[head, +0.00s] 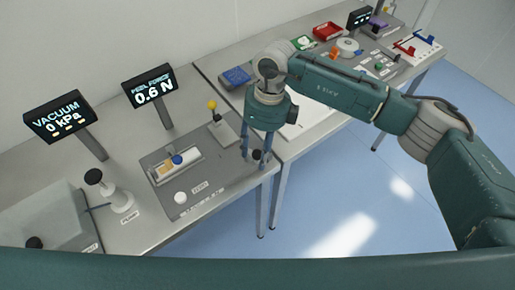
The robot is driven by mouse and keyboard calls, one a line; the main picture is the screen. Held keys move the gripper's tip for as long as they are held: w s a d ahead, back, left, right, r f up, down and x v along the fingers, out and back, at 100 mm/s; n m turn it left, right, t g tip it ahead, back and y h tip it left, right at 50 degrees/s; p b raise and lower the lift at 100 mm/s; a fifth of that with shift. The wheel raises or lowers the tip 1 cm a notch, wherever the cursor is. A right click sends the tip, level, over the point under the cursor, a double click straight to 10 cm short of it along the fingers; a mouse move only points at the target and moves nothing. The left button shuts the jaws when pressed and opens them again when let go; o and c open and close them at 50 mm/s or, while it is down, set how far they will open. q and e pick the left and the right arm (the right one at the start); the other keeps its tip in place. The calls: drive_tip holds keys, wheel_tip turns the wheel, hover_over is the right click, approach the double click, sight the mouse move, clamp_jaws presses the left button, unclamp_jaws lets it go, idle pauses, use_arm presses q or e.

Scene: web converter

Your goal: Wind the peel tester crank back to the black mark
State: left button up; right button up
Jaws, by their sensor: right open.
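The peel tester (159,208) is a grey plate on the near bench, with a small sample bed and a blue knob (177,159) on it. Its display (149,84) reads "PEEL FORCE 0.6 N". A dark round knob (257,155), which looks like the crank's handle, shows at the plate's right end. My right gripper (255,153) points down over that end, open, with its fingers around or right beside the dark knob; I cannot tell if they touch it. The crank arm and black mark are not clearly visible. My left gripper is not in view.
A white button (180,198) sits at the plate's front. A vacuum display (60,116) and a hand pump (119,199) are at left.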

drive_tip(key=shift+a+f, duration=0.1)
drive_tip(key=shift+f, duration=0.4)
drive_tip(key=shift+c, duration=0.3)
clamp_jaws()
drive_tip(key=shift+s, duration=0.1)
